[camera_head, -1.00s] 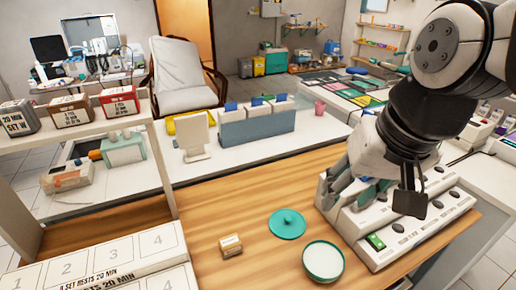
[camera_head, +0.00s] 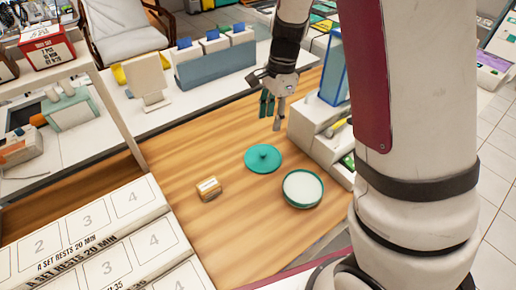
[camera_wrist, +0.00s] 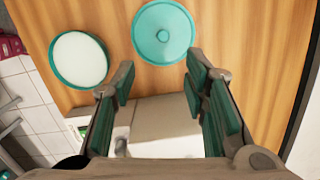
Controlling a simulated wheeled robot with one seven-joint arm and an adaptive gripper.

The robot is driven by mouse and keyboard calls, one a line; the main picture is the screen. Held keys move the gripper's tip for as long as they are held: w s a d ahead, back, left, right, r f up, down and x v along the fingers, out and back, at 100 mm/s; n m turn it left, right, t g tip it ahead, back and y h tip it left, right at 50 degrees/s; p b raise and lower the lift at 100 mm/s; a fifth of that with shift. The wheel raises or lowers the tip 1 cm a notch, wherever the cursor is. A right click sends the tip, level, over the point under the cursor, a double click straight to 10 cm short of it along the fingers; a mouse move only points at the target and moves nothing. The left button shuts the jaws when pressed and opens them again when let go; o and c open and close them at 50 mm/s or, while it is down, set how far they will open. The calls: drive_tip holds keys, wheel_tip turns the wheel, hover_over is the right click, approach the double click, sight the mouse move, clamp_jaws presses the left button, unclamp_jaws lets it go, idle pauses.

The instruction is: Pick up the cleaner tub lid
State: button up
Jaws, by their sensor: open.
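The cleaner tub lid (camera_head: 262,158) is a teal disc with a small knob, lying flat on the wooden table. It also shows at the top of the wrist view (camera_wrist: 163,33). The open tub (camera_head: 303,189), teal-rimmed with white contents, stands beside the lid; in the wrist view (camera_wrist: 79,60) it is to the left of the lid. My gripper (camera_head: 273,110) is open and empty, above the table and behind the lid in the head view. In the wrist view its green-padded fingers (camera_wrist: 163,80) are apart, with the lid beyond their tips.
A small labelled box (camera_head: 209,188) sits left of the lid. A white stepped unit (camera_head: 315,125) stands close to the right of my gripper. White numbered trays (camera_head: 90,235) are at the front left. Bare wood surrounds the lid.

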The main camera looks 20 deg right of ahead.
hover_over(263, 153)
drive_tip(key=d, duration=0.1)
drive_tip(key=f, duration=0.7)
drive_tip(key=shift+s+d+f, duration=0.1)
drive_tip(key=shift+d+f, duration=0.1)
drive_tip(key=shift+f, duration=0.2)
drive_tip(key=shift+a+f+b, duration=0.1)
drive_tip(key=shift+a+f, duration=0.1)
drive_tip(key=shift+f, duration=0.85)
drive_tip(key=shift+a+f+b, duration=0.1)
drive_tip(key=shift+a+f, duration=0.1)
drive_tip(key=shift+f, duration=0.8)
drive_tip(key=shift+a+f+b, duration=0.1)
drive_tip(key=shift+a+f, duration=0.1)
drive_tip(key=shift+f, duration=0.85)
drive_tip(key=shift+c, duration=0.6)
drive_tip(key=c, duration=0.7)
